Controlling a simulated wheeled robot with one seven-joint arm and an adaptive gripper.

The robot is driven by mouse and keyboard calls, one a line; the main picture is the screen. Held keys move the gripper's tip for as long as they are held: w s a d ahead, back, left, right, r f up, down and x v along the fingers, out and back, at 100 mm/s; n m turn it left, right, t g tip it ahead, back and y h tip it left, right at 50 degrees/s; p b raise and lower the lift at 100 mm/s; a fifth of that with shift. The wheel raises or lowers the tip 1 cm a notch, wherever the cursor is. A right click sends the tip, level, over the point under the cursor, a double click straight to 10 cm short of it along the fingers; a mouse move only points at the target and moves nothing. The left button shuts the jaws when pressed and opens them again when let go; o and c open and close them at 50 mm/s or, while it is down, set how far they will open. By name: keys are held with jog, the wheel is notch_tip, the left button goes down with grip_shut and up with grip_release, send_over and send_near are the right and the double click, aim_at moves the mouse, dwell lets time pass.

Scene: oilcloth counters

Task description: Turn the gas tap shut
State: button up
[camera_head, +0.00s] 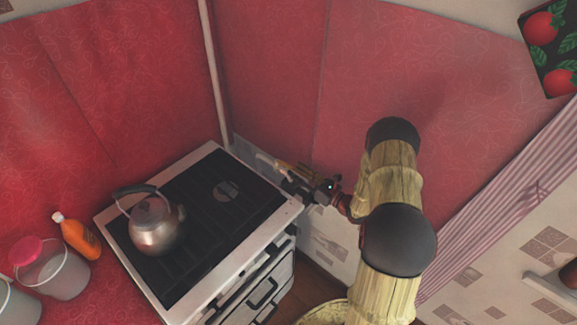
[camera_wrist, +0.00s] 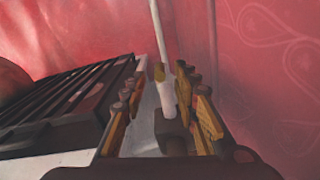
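A thin white gas pipe (camera_head: 213,70) runs down the red wall behind the stove corner. In the wrist view the pipe (camera_wrist: 160,35) comes down to a thicker pale lower section. A small yellowish piece (camera_wrist: 159,72) beside the pipe looks like the gas tap's handle; its exact angle is hard to tell. My gripper (camera_head: 284,172) is beside the stove's back right edge, pointing toward the wall. In the wrist view my gripper (camera_wrist: 160,92) has its wooden fingers spread, with the yellowish piece and pipe seen between them and no clear contact. The tap cannot be made out in the head view.
The stove (camera_head: 188,224) with black grates stands left of my gripper, close to the fingers. A metal kettle (camera_head: 155,228) sits on it. An orange bottle (camera_head: 80,238) and a pink-lidded container (camera_head: 60,270) are on the left counter. The red wall is close ahead.

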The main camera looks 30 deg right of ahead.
aim_at(290, 166)
jog(key=shift+x, duration=2.1)
jog(key=shift+c, duration=0.2)
jog(key=c, duration=0.7)
grip_shut()
